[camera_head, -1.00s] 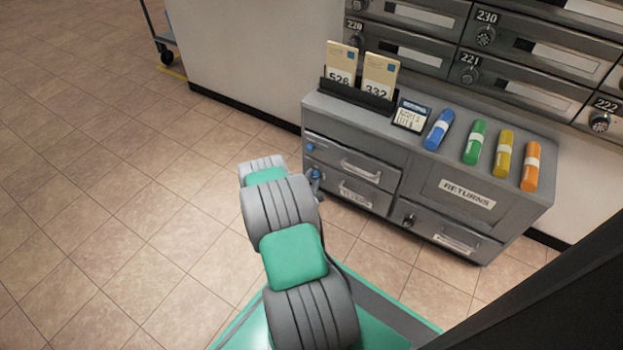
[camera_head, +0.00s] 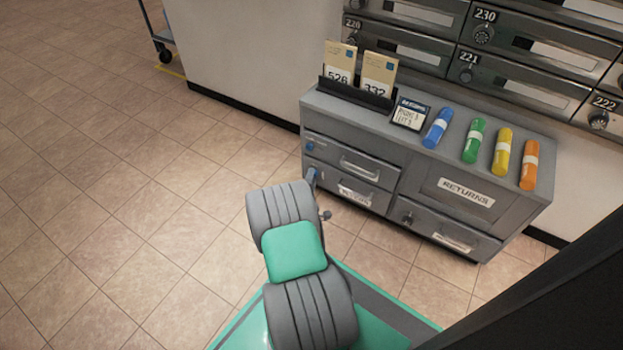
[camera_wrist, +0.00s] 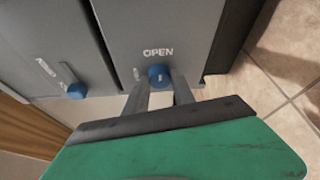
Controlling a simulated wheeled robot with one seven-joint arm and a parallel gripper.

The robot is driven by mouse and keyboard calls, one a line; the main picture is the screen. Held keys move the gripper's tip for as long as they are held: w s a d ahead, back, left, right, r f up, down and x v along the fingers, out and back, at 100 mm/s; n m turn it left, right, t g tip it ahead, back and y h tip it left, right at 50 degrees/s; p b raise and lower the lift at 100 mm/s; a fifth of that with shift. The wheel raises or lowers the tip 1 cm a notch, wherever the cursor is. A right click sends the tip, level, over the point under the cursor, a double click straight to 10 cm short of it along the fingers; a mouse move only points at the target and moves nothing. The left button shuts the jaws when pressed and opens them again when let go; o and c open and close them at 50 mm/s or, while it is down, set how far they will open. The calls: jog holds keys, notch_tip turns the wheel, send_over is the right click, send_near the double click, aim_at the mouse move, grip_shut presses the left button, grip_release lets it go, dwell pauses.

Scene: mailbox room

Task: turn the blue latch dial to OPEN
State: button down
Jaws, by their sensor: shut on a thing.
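In the wrist view a blue dial (camera_wrist: 160,75) sits on the grey cabinet face just under the white word OPEN (camera_wrist: 158,52). My gripper (camera_wrist: 161,88) is shut on this dial, one finger on each side of it. A small white mark shows to the left of the dial. Which way the dial points is too small to tell. A second blue dial (camera_wrist: 76,90) stands apart to the left on a neighbouring panel.
The grey cabinet (camera_head: 395,150) has drawers and a RETURNS door. On its top stand a card holder (camera_head: 355,95), a small display (camera_head: 410,114) and several coloured cylinders (camera_head: 437,128). Numbered mailboxes line the wall behind. The tiled floor at left is clear.

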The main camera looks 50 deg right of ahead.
dwell(0.4)
jog(key=c, duration=1.1)
grip_release()
jog(key=shift+o, duration=0.2)
jog(key=w+a+r+n+g+y+p, duration=0.15)
jog(key=a+r+n+g+p, duration=0.25)
jog(key=a+n+g, duration=0.65)
jog(key=w+a+r+m+t+y+p, duration=0.1)
jog(key=w+a+r+m+p, duration=0.1)
jog(key=r, duration=0.7)
jog(key=w+a+r+m+t+y+p, duration=0.1)
jog(key=w+a+r+m+y+p, duration=0.1)
jog(key=r+p, duration=0.4)
jog(key=w+a+r+m+t+y+p, duration=0.1)
jog(key=w+a+r+m+y+p, duration=0.1)
jog(key=r, duration=1)
jog(key=w+m+p, duration=0.1)
jog(key=w+p, duration=0.1)
jog(key=w, duration=0.1)
jog(key=shift+w+r+t+p, duration=0.2)
jog(key=shift+r+t+p, duration=0.15)
jog(key=shift+r+p, duration=0.05)
